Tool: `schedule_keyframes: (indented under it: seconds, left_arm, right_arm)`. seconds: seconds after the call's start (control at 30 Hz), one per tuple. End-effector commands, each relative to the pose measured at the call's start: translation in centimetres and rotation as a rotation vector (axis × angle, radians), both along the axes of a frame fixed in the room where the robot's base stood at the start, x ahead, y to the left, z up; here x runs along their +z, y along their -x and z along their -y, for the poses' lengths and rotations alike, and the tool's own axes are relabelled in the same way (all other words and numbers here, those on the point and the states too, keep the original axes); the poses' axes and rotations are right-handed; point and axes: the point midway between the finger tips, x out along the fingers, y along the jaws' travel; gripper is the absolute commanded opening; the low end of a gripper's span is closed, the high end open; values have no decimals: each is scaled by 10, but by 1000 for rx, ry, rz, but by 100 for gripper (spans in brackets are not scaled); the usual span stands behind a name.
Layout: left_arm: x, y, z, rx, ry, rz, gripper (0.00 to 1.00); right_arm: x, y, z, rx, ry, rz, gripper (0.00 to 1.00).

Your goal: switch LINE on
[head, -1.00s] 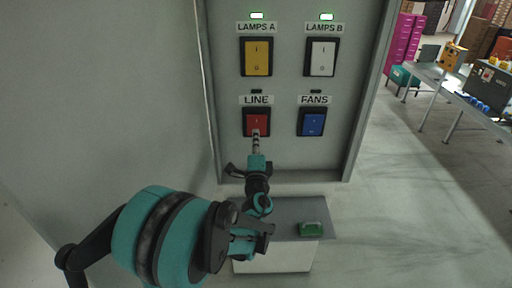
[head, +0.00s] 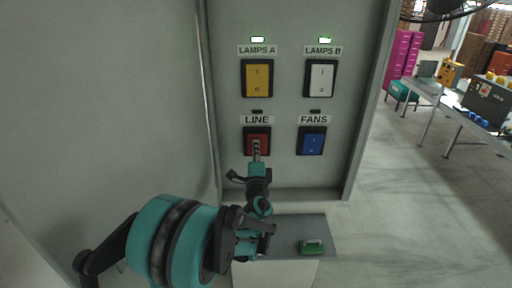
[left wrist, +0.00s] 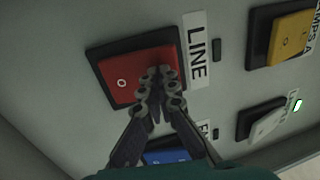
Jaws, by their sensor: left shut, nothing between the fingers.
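The LINE switch is a red rocker (head: 257,134) in a black frame on the grey panel, under its LINE label (head: 257,119). The small indicator above it is dark. It also shows in the left wrist view as a red rocker (left wrist: 126,77) with its "O" end visible. My left gripper (head: 256,146) is shut and empty, its fingertips in front of the red rocker and covering part of it. In the left wrist view the closed fingertips (left wrist: 161,76) overlap the rocker near the LINE label; I cannot tell whether they touch. My right gripper is not in view.
Yellow LAMPS A (head: 257,78) and white LAMPS B (head: 320,78) rockers sit above, with lit indicators. A blue FANS rocker (head: 311,140) is to the right, its indicator dark. Below is a grey-topped stand (head: 285,226) with a green object (head: 311,247).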

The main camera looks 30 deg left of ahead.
Motion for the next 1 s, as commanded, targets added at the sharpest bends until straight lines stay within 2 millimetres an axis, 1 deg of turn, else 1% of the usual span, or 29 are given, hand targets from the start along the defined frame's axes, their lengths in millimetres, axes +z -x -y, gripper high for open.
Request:
schedule_keyframes:
  seconds: [1.0]
  left_arm:
    - [9,-3,-2,1,82,-132,0]
  right_arm:
    - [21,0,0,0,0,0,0]
